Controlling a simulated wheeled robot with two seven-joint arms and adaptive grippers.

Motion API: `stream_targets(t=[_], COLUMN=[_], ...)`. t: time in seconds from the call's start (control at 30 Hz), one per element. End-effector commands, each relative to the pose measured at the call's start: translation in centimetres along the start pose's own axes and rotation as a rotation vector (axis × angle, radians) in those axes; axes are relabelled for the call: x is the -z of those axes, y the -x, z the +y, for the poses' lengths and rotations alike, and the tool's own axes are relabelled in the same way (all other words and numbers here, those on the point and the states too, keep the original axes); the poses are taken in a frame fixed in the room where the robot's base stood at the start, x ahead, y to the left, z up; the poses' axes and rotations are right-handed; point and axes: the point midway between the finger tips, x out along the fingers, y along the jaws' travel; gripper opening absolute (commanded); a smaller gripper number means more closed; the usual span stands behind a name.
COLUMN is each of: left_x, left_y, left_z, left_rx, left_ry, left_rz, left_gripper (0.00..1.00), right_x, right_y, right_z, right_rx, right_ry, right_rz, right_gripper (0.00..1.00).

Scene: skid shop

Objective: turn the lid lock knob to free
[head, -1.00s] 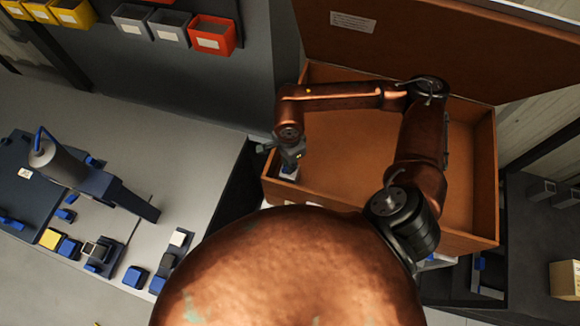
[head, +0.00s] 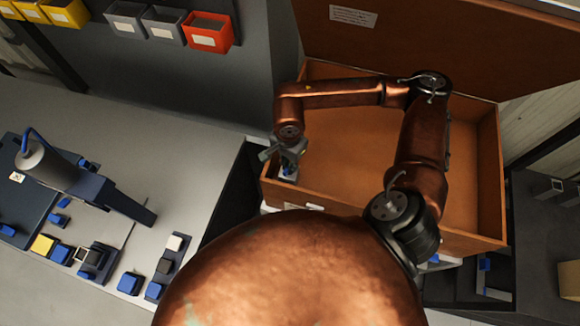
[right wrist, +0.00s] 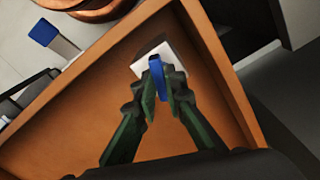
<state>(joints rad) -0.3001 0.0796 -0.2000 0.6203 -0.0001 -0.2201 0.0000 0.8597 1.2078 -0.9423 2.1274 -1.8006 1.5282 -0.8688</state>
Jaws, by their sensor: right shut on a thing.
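The lid lock knob (right wrist: 155,66) is a blue bar on a white plate (right wrist: 146,59), set at a corner inside the brown wooden box (right wrist: 62,97). In the head view the blue knob (head: 287,171) shows only in part at the box's left side. My right gripper (right wrist: 161,86) is shut on the knob, with its two green-dark fingers on either side of it. It also shows in the head view (head: 287,162), pointing down over the box's left wall. My left gripper is in neither view.
The box's lid (head: 440,50) stands raised behind it, with a white label (head: 353,16). A grey bench (head: 190,165) with blue blocks and a grey cylinder (head: 45,165) lies left. Coloured bins (head: 207,33) hang on the back wall.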

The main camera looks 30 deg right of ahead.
Motion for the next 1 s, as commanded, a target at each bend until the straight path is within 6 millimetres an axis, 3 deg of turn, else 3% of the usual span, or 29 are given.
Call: stream_targets(t=[0.6, 0.97, 1.0], left_x=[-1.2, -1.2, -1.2], left_y=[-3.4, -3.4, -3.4], left_z=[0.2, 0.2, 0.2], left_rx=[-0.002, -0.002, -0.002], left_ry=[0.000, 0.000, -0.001], left_rz=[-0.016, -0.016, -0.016], left_gripper=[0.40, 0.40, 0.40], right_x=[0.1, 0.0, 0.0], right_y=[-0.2, 0.0, 0.0], right_z=[-0.1, 0.0, 0.0], right_rx=[0.001, 0.000, 0.000], right_ry=[0.349, 0.379, 0.379], right_rz=[0.001, 0.001, 0.001], right_gripper=[0.00, 0.00, 0.12])
